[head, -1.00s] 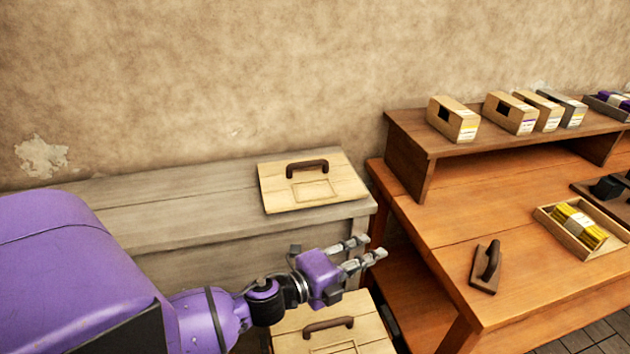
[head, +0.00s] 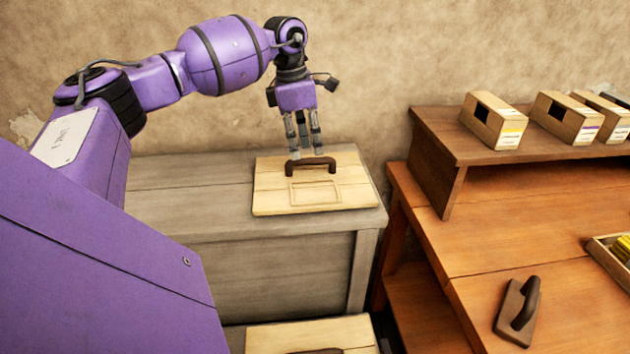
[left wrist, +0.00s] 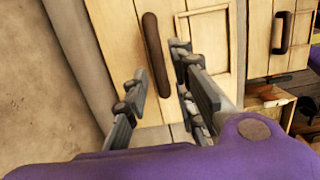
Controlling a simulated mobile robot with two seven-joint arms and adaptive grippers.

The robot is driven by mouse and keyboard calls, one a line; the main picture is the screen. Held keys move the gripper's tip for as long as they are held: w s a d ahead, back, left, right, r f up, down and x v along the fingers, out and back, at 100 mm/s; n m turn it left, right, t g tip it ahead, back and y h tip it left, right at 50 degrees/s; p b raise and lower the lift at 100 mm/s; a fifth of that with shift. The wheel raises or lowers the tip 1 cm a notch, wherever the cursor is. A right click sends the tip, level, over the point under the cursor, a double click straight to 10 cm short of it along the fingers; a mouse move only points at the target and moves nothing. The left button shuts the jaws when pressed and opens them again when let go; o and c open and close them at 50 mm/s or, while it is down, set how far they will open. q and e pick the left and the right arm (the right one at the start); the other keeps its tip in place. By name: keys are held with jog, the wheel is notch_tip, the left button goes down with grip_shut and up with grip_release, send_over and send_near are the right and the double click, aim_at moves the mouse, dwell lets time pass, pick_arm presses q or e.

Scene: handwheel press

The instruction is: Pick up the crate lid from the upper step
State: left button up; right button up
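The crate lid (head: 270,198) is a pale wooden board with a dark brown handle (head: 310,166). It lies flat on the grey upper step (head: 190,215) in the head view. My left gripper (head: 307,152) points down just above the handle. In the left wrist view, the left gripper (left wrist: 160,95) is open, its fingers apart with the handle (left wrist: 157,55) lying beyond and between them. I see no contact with the handle. My right gripper is not in view.
A second pale lid (head: 310,336) lies lower, at the bottom of the head view. To the right stands an orange-brown bench (head: 470,235) with a raised shelf (head: 440,135) bearing wooden boxes (head: 494,120). A handled block (head: 518,312) sits on the bench.

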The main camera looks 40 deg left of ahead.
aim_at(311, 160)
pick_arm(q)
jog(key=f, duration=0.3)
jog(key=w+f, duration=0.1)
jog(key=f, duration=0.1)
jog(key=shift+w+d+f+p, duration=0.1)
jog(key=shift+d+f+p, duration=0.15)
jog(key=shift+f+p, duration=0.15)
jog(key=shift+r, duration=0.1)
grip_shut()
